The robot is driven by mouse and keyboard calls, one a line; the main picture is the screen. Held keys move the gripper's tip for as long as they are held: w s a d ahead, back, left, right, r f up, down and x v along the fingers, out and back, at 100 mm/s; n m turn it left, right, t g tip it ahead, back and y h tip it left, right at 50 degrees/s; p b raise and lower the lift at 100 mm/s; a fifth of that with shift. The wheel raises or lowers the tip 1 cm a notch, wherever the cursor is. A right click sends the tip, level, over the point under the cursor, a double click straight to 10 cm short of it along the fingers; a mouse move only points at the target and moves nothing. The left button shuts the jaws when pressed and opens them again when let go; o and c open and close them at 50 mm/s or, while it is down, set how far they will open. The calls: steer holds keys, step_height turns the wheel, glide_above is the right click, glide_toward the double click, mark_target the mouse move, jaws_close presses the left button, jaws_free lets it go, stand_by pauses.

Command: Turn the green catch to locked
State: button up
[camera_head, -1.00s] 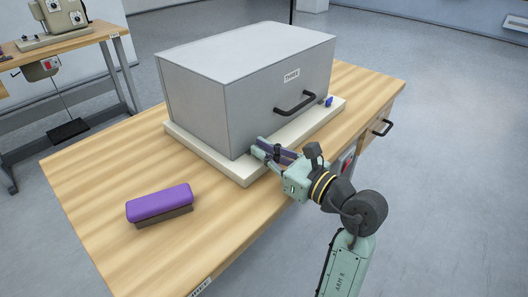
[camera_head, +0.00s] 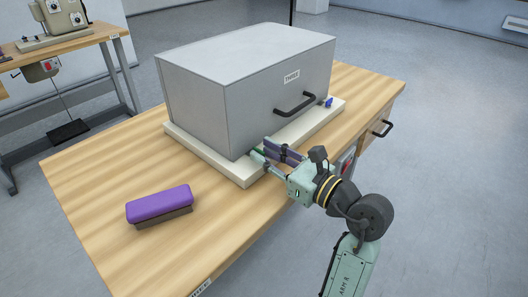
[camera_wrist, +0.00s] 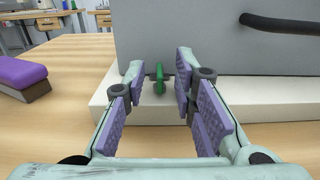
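The green catch (camera_wrist: 159,78) is a small upright piece low on the front of the grey box (camera_head: 275,110), just above the pale base (camera_head: 240,172). In the wrist view it stands between my two fingertips, with a gap on each side. My gripper (camera_head: 265,151) is open and empty at the near lower corner of the box. In the head view my fingers mostly hide the catch, with only a bit of green showing. How far the catch is turned is hard to tell.
A purple brush (camera_head: 160,204) lies on the wooden table (camera_head: 90,185) to the left. The table's left part is otherwise clear.

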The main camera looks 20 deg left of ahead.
steer(key=v, duration=1.1)
